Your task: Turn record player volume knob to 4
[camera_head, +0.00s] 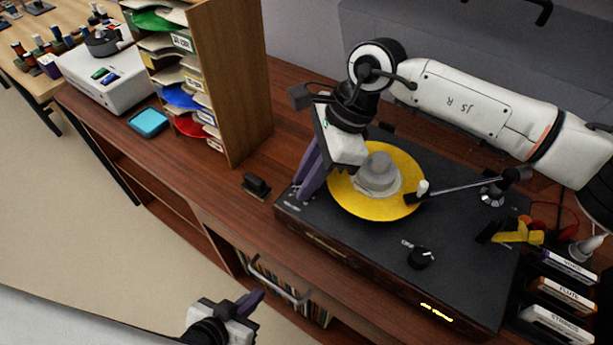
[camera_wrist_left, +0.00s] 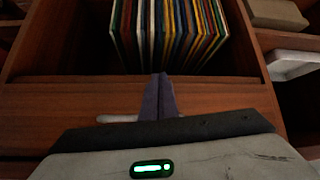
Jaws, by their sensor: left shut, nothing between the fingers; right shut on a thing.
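The black record player (camera_head: 385,248) stands on the brown cabinet, with a yellow record (camera_head: 347,200) on its platter. A black knob (camera_head: 421,258) with a small white label beside it sits on the front part of its deck, clear of both grippers. My right gripper (camera_head: 302,188) points down at the deck's left corner, left of the record. It is shut on a small part there, which its purple fingers hide. No numbers can be read. My left gripper (camera_head: 260,294) is shut and empty, low in front of the cabinet. It also shows in the left wrist view (camera_wrist_left: 160,76).
The tonearm (camera_head: 455,188) lies to the right of the record. A wooden sorter (camera_head: 232,80) and a small black object (camera_head: 257,185) stand left of the player. Labelled boxes (camera_head: 562,290) stand at right. Record sleeves (camera_wrist_left: 170,30) fill a shelf beyond my left gripper.

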